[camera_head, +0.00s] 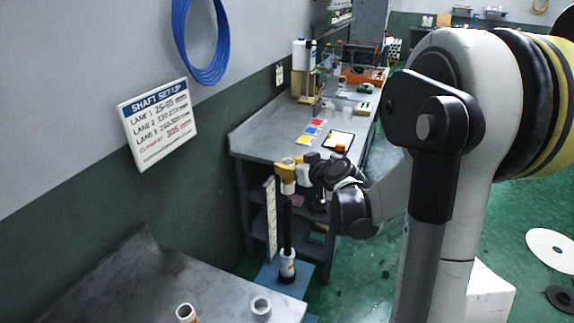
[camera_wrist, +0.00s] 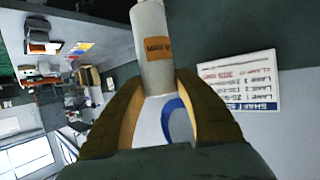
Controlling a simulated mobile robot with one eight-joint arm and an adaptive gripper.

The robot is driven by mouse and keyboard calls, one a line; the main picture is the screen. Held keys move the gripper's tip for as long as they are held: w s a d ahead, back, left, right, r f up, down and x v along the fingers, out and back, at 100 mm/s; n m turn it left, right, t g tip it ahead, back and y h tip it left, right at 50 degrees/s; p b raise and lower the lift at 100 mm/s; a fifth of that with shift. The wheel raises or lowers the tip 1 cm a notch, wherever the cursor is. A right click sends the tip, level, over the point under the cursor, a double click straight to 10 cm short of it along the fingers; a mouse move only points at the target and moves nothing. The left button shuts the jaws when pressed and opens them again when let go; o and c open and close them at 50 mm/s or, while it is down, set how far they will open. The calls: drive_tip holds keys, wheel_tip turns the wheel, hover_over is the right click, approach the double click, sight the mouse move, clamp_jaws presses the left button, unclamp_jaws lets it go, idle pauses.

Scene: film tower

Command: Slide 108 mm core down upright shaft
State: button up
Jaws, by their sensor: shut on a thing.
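My gripper (camera_head: 287,173) is shut on a pale core (camera_wrist: 153,22) with an orange label; its two tan fingers (camera_wrist: 160,82) grip it from both sides in the wrist view. In the head view the held core (camera_head: 288,188) is upright, directly above or at the top of the black upright shaft (camera_head: 287,222). I cannot tell whether the shaft's tip is inside the core. Another pale core (camera_head: 288,267) sits around the shaft's foot, on a dark base.
A pale upright scale strip (camera_head: 270,220) stands close left of the shaft. Two loose cores (camera_head: 186,313) (camera_head: 261,306) stand on the near grey bench (camera_head: 150,285). A grey workbench (camera_head: 262,140) with several items is behind. A sign (camera_head: 158,122) hangs on the left wall.

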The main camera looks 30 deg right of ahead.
sight(292, 187)
drive_tip(key=shift+f+b, duration=3.15)
drive_tip(key=shift+f, duration=0.8)
